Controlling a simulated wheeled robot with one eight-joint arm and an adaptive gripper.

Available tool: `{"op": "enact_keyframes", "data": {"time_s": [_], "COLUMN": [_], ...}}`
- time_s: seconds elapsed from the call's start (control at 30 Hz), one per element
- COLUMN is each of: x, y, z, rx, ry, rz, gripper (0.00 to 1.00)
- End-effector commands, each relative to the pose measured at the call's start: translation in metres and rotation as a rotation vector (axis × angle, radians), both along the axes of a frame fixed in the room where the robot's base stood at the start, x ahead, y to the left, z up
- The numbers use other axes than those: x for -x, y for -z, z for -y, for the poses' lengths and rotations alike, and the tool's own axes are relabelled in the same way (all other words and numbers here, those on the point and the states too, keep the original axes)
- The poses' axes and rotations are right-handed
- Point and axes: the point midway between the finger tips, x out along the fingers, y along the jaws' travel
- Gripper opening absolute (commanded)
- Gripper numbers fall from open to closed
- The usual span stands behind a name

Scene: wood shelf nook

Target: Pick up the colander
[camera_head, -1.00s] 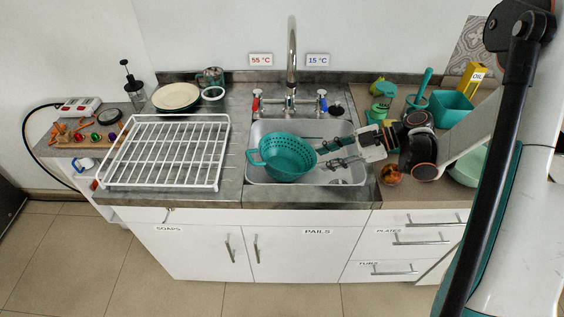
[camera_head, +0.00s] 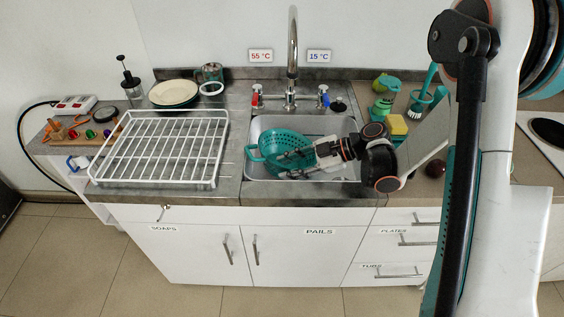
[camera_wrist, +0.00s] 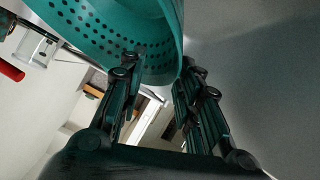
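The teal colander (camera_head: 283,141) sits in the steel sink basin, with a handle at its left and holes in its wall. In the wrist view the colander (camera_wrist: 105,22) fills the top, its perforated wall and rim edge close to the fingertips. My gripper (camera_head: 281,166) reaches in from the right and overlaps the colander's front right part in the head view. Its two fingers are spread apart, as the wrist view (camera_wrist: 158,66) also shows. The right finger appears close to the rim edge; I cannot tell whether it touches. Part of the colander is hidden behind the fingers.
The sink (camera_head: 340,128) has a tall faucet (camera_head: 292,55) behind it. A white dish rack (camera_head: 165,148) stands on the left counter, with a plate (camera_head: 173,92) behind it. A sponge (camera_head: 398,125) and green items (camera_head: 382,106) crowd the right counter near my arm.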

Motion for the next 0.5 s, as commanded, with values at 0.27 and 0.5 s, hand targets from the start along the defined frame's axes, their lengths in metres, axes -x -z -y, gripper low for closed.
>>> {"op": "enact_keyframes", "data": {"time_s": [0.27, 0.5], "x": [-0.0002, 0.0], "y": [0.0002, 0.0003], "z": [-0.0018, -0.0018], "rx": [0.0, 0.0], "ry": [0.001, 0.0], "rz": [0.0, 0.0], "gripper": [0.2, 0.0]}}
